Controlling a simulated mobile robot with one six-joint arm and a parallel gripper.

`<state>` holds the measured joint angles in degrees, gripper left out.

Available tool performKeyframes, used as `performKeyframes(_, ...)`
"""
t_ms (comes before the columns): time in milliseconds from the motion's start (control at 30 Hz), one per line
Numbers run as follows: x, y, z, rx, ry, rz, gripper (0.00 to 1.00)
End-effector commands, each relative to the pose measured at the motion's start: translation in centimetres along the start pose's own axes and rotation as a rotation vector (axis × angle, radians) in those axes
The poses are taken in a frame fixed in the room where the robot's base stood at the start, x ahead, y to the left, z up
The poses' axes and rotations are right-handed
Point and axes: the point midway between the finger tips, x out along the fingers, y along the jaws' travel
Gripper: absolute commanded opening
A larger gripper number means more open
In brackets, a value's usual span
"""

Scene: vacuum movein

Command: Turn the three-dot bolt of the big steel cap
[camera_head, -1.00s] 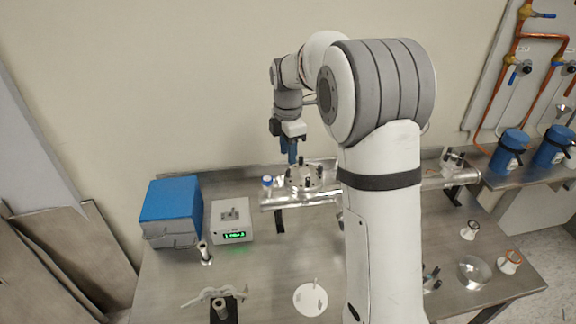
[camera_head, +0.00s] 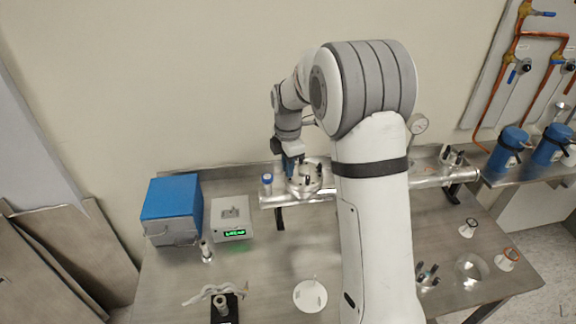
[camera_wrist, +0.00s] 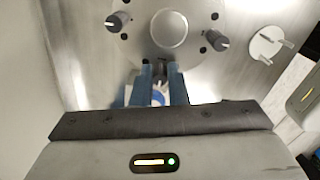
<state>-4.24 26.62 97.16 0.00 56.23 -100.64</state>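The big steel cap (camera_head: 304,178) is a round plate with dark upright bolts, on the steel tube. In the wrist view the cap (camera_wrist: 184,62) has a raised round middle, with one bolt (camera_wrist: 118,21) at upper left and another (camera_wrist: 216,41) at right. My gripper (camera_wrist: 161,72) has two blue fingers, parted, at the cap's near edge in that view. A dark bolt (camera_wrist: 161,76) shows in the narrow gap between them; contact is not clear. In the head view my gripper (camera_head: 293,170) is at the cap's left side. I cannot read dot marks on any bolt.
A small blue-topped fitting (camera_head: 267,181) stands on the tube left of the cap. A blue box (camera_head: 172,210) and a grey meter with green digits (camera_head: 230,220) stand further left. A white disc (camera_head: 310,296) lies in front. My arm hides part of the tube.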

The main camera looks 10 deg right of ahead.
Motion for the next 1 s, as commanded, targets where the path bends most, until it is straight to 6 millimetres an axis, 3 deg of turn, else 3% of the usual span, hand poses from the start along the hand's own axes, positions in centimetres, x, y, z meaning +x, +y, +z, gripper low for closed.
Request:
performKeyframes(167, -0.02, 0.00, 0.00, 0.000, 0.000, 0.000, 0.00)
performKeyframes(567, -0.01, 0.01, 0.00, 0.035, 0.000, 0.001, 0.00)
performKeyframes(1000, 0.05, 0.03, 0.00, 0.345, 0.000, 0.002, 0.00)
